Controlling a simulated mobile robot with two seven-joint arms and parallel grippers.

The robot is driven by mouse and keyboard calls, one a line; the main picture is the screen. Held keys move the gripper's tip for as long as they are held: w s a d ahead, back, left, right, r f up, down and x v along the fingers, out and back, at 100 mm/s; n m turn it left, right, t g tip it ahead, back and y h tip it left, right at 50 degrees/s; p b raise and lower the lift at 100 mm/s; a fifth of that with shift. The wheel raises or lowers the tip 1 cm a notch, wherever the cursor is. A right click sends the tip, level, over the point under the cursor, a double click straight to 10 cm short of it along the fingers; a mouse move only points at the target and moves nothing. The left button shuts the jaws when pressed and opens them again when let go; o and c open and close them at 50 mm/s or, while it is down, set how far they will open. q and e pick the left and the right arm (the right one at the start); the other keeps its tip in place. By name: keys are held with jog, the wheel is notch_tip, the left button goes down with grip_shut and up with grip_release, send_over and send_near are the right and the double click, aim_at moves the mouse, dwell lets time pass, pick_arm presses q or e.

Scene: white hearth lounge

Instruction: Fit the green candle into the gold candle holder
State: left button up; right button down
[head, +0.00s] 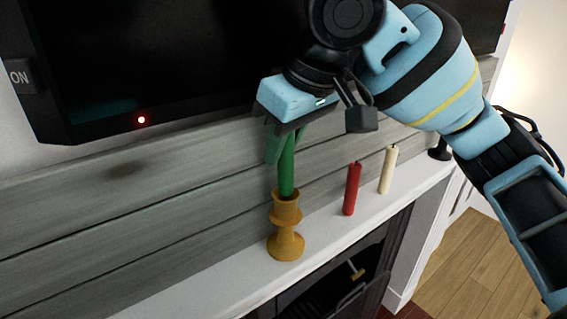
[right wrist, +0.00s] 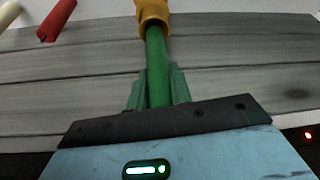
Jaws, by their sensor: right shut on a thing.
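The green candle (head: 287,172) is upright in the head view, with its lower end at the mouth of the gold candle holder (head: 286,243). The holder stands on the white mantel. My right gripper (head: 287,140) is shut on the upper part of the candle, above the holder. In the right wrist view the green candle (right wrist: 156,62) runs from between the fingers (right wrist: 158,90) to the gold holder (right wrist: 152,12). The holder's rim hides the candle's lower end, so I cannot tell how deep it sits. My left gripper is not in view.
A red candle (head: 352,188) and a cream candle (head: 388,170) stand on the white mantel (head: 225,285) to the right of the holder. A dark screen (head: 180,60) hangs above the grey plank wall (head: 120,205). The mantel left of the holder is clear.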

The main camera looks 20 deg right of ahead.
aim_at(284, 164)
jog(key=shift+f, duration=1.7)
jog(key=shift+f, duration=0.1)
jog(key=c, duration=1.3)
grip_release()
jog(key=v, duration=1.2)
jog(key=shift+w, duration=0.1)
